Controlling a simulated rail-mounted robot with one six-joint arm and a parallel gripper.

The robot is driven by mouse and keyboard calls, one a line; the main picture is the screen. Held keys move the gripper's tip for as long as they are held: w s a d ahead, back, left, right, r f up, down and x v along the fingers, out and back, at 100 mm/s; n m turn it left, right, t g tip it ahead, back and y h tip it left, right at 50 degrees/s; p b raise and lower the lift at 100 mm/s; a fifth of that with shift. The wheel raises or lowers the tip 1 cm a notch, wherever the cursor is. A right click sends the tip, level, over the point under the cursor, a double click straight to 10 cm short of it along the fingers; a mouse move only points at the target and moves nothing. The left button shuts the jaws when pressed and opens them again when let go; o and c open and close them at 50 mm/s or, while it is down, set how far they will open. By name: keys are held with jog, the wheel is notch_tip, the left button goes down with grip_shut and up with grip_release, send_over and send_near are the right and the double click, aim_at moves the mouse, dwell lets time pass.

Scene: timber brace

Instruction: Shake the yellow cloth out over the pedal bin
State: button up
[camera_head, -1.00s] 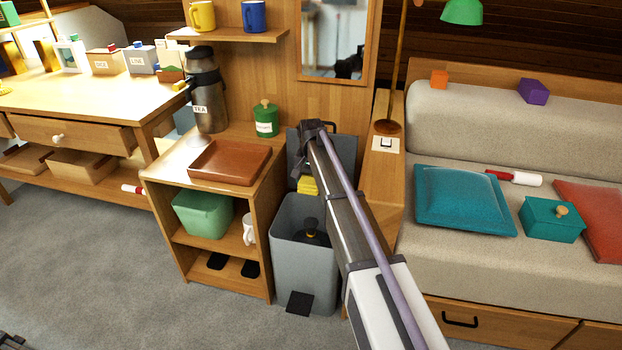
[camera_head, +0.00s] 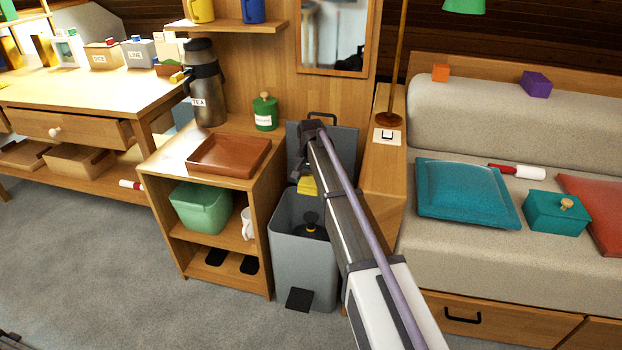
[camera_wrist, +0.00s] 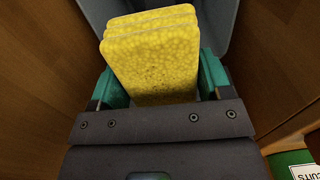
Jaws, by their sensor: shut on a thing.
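The yellow cloth (camera_head: 308,186) is a small folded, speckled pad. In the wrist view the cloth (camera_wrist: 150,60) stands up between the two teal fingers of my gripper (camera_wrist: 161,85), which is shut on it. In the head view my gripper (camera_head: 303,178) is partly hidden by my arm. It holds the cloth above the mouth of the grey pedal bin (camera_head: 290,258). The bin's lid (camera_head: 345,140) stands open behind. A dark object with a yellow band shows inside the bin. Part of the bin is hidden behind my arm.
A low wooden cabinet with a brown tray (camera_head: 228,156), a flask (camera_head: 206,90) and a green canister (camera_head: 265,113) stands left of the bin. A narrow wooden ledge (camera_head: 382,180) and a sofa (camera_head: 450,250) are on the right. Grey floor lies in front.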

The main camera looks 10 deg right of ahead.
aim_at(311, 176)
notch_tip(311, 176, down, 4)
jog(key=b, duration=0.2)
notch_tip(311, 176, up, 8)
jog(key=p, duration=0.8)
jog(key=shift+r+p, duration=0.2)
jog(key=shift+p, duration=0.2)
notch_tip(311, 176, down, 8)
jog(key=b, duration=0.7)
jog(key=shift+r+b, duration=0.1)
jog(key=shift+b, duration=0.25)
